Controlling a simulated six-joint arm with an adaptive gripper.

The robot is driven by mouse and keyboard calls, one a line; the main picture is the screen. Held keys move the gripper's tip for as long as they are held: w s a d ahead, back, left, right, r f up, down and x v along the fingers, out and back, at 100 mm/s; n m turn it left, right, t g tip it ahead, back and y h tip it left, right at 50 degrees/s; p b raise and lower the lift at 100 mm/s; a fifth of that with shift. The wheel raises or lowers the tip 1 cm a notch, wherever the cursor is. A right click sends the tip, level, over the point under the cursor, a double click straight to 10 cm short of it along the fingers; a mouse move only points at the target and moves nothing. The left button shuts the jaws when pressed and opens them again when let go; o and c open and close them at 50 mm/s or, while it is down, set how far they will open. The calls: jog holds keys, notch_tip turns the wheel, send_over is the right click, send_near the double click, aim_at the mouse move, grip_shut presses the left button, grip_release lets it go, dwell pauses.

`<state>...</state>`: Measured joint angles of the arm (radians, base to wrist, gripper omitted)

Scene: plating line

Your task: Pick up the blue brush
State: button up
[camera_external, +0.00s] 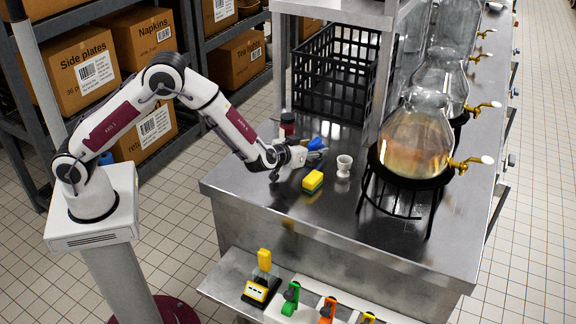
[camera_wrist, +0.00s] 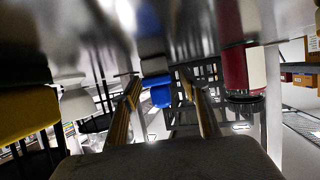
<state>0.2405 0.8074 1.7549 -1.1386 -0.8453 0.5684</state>
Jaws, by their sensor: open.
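In the wrist view the blue brush (camera_wrist: 159,92) shows in the gap between the two fingers of my gripper (camera_wrist: 159,82), ahead of the tips. The fingers are apart, one on each side of it, with nothing held. I cannot tell whether a finger touches the brush. Part of the brush is hidden behind the gripper in the external view.
A black crate (camera_external: 335,78) is farther back. Glass dispensers (camera_external: 416,137) stand on the right.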

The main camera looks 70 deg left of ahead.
aim_at(313, 141)
dwell(0.3)
jog(key=c, duration=1.2)
jog(key=shift+r, duration=0.15)
jog(key=shift+r, duration=4.9)
